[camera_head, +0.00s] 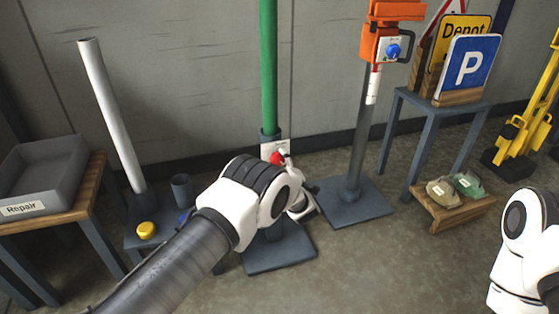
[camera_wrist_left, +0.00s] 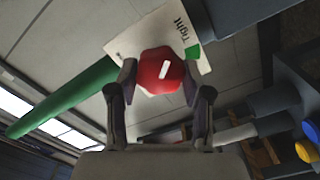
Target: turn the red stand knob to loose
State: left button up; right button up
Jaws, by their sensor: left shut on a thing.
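The red stand knob (camera_head: 276,158) shows in the head view on the stand of the green pole (camera_head: 268,70), partly hidden by my left arm. In the left wrist view the red knob (camera_wrist_left: 161,71) sits between the two fingers of my left gripper (camera_wrist_left: 160,85), which is shut on it. A white mark on the knob is near upright in that view. A white label plate (camera_wrist_left: 150,35) behind the knob reads "Tight" beside a green patch; the rest of the plate is partly hidden. My right gripper is out of view; only part of my right arm shows at the right edge.
A grey pole (camera_head: 355,140) with an orange unit (camera_head: 380,48) stands on its own base right of the green pole. A white pole (camera_head: 110,110), a yellow knob (camera_head: 147,230) and a grey cup (camera_head: 181,190) are at left. A grey "Repair" tray (camera_head: 55,165) and a sign table (camera_head: 430,107) flank them.

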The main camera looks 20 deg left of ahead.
pick_arm(q)
jog(key=n+p, duration=0.1)
jog(key=n, duration=0.6)
jog(key=shift+r, duration=0.1)
jog(key=n+p, duration=0.1)
jog(key=n, duration=0.5)
jog(key=shift+n, duration=0.4)
jog(key=n+p, duration=0.1)
jog(key=n, duration=0.2)
jog(key=shift+w+n, duration=0.1)
jog(key=shift+n, duration=0.2)
jog(key=n+p, duration=0.1)
jog(key=n, duration=0.2)
jog(key=shift+n, duration=0.3)
jog(key=n+p, duration=0.1)
jog(key=n, duration=0.2)
jog(key=shift+n+p, duration=0.55)
jog(key=shift+n, duration=1.25)
jog(key=o, duration=1.2)
jog(key=shift+c, duration=0.2)
